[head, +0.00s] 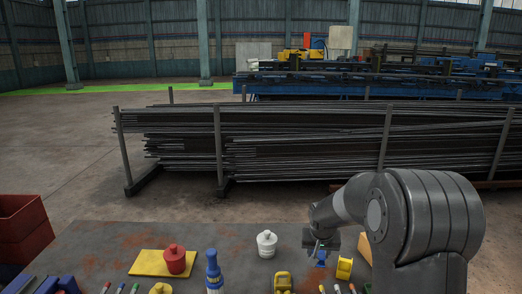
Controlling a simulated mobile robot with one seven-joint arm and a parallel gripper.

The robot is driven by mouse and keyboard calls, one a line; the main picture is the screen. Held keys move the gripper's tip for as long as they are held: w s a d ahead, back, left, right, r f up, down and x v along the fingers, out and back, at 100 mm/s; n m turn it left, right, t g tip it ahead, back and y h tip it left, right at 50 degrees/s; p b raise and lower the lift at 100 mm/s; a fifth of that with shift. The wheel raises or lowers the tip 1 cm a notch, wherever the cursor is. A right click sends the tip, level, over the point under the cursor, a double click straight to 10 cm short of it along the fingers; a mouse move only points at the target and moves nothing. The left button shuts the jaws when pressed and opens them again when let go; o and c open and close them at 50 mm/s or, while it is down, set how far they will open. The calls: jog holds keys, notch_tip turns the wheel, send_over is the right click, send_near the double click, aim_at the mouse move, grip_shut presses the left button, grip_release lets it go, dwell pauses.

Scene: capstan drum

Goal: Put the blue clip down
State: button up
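My gripper (320,251) is at the right end of the grey table, pointing down. A small blue piece, which looks like the blue clip (321,259), shows between and just below the fingertips. The gripper appears shut on it. The fingers are small and dark, so their exact hold is hard to see. I cannot tell whether the clip touches the table top (225,235). A yellow spool (344,268) is just right of the clip.
A white lidded weight (266,243) stands left of the gripper. A red one (174,258) sits on a yellow plate (146,264). A blue bottle-like object (213,272) and yellow block (283,282) are nearer. Red crates (22,222) stand left. Table around the white weight is clear.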

jog(key=shift+m+h, duration=0.3)
jog(key=shift+m, duration=0.4)
jog(key=s+a, duration=0.2)
jog(key=a, duration=0.1)
jog(key=shift+s+a+f, duration=0.3)
jog(key=shift+s+a, duration=0.1)
jog(key=shift+r, duration=0.1)
